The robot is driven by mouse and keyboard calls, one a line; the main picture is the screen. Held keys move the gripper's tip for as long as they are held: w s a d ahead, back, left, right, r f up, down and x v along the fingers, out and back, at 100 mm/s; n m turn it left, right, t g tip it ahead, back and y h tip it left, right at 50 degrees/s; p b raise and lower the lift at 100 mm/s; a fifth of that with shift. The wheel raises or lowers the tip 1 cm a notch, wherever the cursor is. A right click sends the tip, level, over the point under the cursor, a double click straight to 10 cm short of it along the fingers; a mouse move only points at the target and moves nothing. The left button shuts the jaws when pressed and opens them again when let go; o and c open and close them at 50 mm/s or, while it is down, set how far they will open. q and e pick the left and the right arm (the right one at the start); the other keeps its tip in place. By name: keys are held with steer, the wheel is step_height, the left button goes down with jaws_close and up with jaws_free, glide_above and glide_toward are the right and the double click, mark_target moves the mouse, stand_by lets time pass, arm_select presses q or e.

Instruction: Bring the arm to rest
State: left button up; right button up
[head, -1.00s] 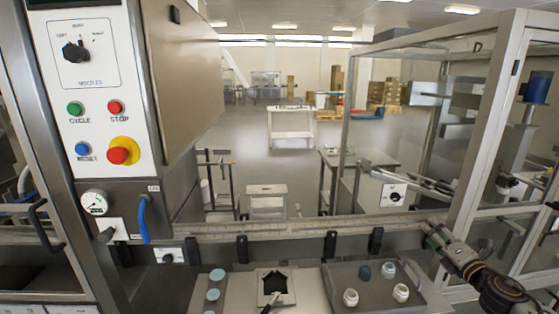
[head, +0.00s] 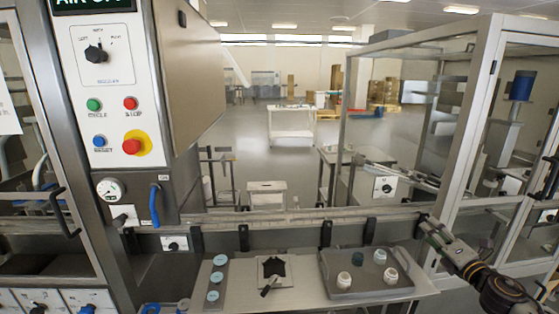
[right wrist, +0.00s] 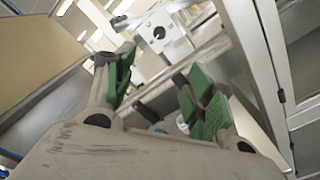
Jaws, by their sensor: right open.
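My right gripper (head: 428,226) shows at the right of the head view, its arm coming in from the lower right. It is at the conveyor rail's right end, beyond the tray's upper right corner. In the right wrist view the gripper (right wrist: 160,95) has its two green-padded fingers spread apart, with nothing held between them. My left gripper is in neither view.
A grey tray (head: 345,290) holds several white and dark jars. Left of it are a black-centred plate (head: 273,270) and a strip of light-blue lids (head: 215,278). A control panel (head: 115,95) stands at left, a framed glass enclosure (head: 462,130) at right.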

steer(key=s+d+f+m+g+h, duration=0.3)
steer(key=d+f+m, duration=0.4)
steer(key=d+f, duration=0.4)
steer(key=s+d+f+m+g+h, duration=0.25)
steer(key=d+f+m, duration=0.35)
steer(key=d+f, duration=0.55)
steer(key=s+d+f+m+g+h, duration=0.1)
steer(key=s+d+f+m+g, duration=0.15)
steer(key=s+f, duration=0.9)
steer(key=s+d+f+m+g+h, duration=0.1)
steer(key=s+d+f+m+g, duration=0.2)
steer(key=s+f, duration=0.9)
steer(key=s+a+f+m+g+y, duration=0.1)
steer(key=s+a+f+m+g, duration=0.1)
steer(key=s+a+f, duration=0.9)
steer(key=s+a+f+m+g+y, duration=0.25)
steer(key=s+a+f, duration=0.5)
steer(key=f, duration=0.55)
steer(key=s+a+f+y, duration=0.1)
steer(key=s+a+f, duration=0.2)
steer(key=a, duration=1.1)
steer(key=s+a+f+g+y, duration=0.1)
steer(key=s+a+f, duration=0.2)
steer(key=a, duration=1.2)
steer(key=shift+s+f+y, duration=0.3)
steer(key=shift+s+f, duration=0.05)
steer(key=shift+s, duration=0.75)
